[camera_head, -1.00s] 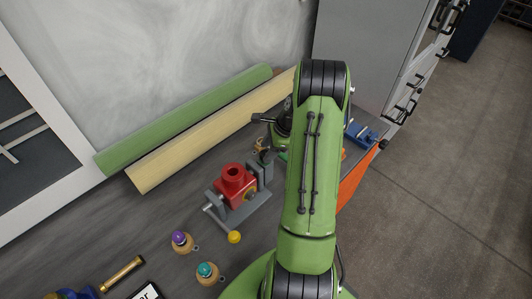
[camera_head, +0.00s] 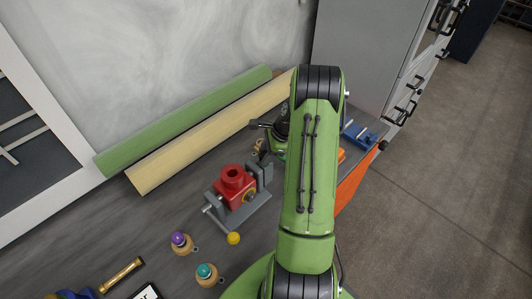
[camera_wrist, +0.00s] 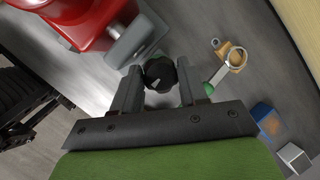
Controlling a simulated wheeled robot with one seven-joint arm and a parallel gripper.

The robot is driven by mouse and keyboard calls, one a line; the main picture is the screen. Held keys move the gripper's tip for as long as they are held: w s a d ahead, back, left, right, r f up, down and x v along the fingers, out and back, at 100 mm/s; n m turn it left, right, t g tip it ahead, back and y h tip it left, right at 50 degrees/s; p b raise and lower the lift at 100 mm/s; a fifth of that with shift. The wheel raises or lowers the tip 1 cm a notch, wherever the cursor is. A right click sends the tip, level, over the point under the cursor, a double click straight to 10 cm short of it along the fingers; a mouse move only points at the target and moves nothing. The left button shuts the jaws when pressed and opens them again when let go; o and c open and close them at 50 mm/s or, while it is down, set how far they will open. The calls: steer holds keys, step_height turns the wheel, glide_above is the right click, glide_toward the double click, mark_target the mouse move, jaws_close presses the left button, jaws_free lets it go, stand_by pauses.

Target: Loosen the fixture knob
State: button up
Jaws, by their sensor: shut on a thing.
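The red fixture block (camera_head: 234,178) sits on its grey base (camera_head: 244,215) on the bench, left of my arm in the head view. In the wrist view the red body (camera_wrist: 92,18) and a grey jaw plate (camera_wrist: 139,40) are at upper left. A round black knob (camera_wrist: 160,73) with a light pointer mark lies between the fingertips of my gripper (camera_wrist: 158,88). My gripper is shut on this knob, one finger on each side.
A yellow ball (camera_head: 233,238) is at the fixture's front. Purple-topped (camera_head: 179,240) and teal-topped (camera_head: 205,272) wooden pieces stand in front. Green (camera_head: 190,118) and beige (camera_head: 205,132) rolls lie behind. A wooden piece with a ring (camera_wrist: 235,57) and a blue block (camera_wrist: 267,118) lie to the right.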

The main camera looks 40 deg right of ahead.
steer(key=n+g+y+p, duration=0.1)
steer(key=n, duration=0.3)
steer(key=shift+w+d, duration=0.1)
steer(key=shift+d, duration=0.05)
steer(key=n+g, duration=0.1)
steer(key=n, duration=0.1)
steer(key=n+g, duration=0.1)
steer(key=n, duration=0.1)
steer(key=shift+w+n+y+p, duration=0.1)
steer(key=shift+n+y+p, duration=0.2)
steer(key=shift+n, duration=0.1)
steer(key=n+g, duration=0.2)
steer(key=n, duration=0.2)
steer(key=shift+w+n+b, duration=0.15)
steer(key=shift+n+b, duration=0.15)
steer(key=shift+n+g+h+b, duration=0.55)
steer(key=shift+n+g, duration=0.25)
steer(key=shift+n, duration=1.5)
steer(key=o, duration=0.8)
steer(key=shift+w, duration=0.1)
